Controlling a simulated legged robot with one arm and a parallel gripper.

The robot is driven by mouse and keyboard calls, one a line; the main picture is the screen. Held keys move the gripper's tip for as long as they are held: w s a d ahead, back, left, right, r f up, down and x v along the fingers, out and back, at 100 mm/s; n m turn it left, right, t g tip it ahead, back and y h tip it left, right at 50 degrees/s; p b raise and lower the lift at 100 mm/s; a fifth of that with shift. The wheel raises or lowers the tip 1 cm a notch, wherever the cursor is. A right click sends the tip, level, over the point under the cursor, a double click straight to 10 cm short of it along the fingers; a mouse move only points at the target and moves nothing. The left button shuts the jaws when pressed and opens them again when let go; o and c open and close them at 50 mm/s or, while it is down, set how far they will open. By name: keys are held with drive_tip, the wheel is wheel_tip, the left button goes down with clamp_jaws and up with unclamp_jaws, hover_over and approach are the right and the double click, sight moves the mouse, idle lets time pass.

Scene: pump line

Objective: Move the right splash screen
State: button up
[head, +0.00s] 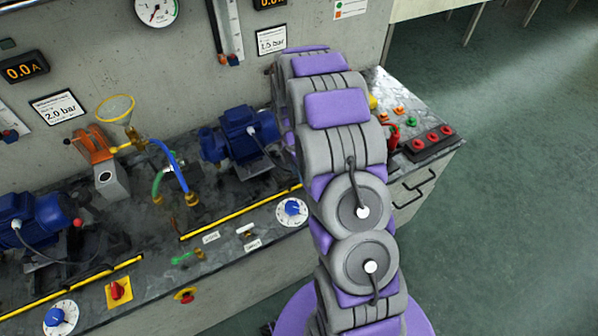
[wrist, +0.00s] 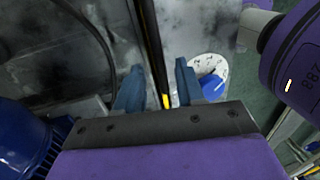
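A long yellow-and-black strip (head: 240,213) runs along the front of the right half of the bench. It seems to belong to the right splash screen; I cannot make out a clear pane. A second such strip (head: 70,288) lies to the left. In the head view my arm hides my gripper. In the wrist view my gripper (wrist: 158,80) is open, with two blue fingers apart. The dark strip with a yellow edge (wrist: 150,38) runs between them. I see no finger clearly touching it.
A blue pump motor (head: 240,135) stands behind the right strip, a white dial with a blue knob (head: 292,211) in front. Left are a yellow funnel (head: 116,108), blue and green hoses and another motor (head: 32,218). Red buttons (head: 432,138) sit at the right end. Floor is clear.

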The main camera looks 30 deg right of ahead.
drive_tip(key=shift+d, duration=0.25)
drive_tip(key=shift+c, duration=0.2)
drive_tip(key=shift+a, duration=0.1)
clamp_jaws()
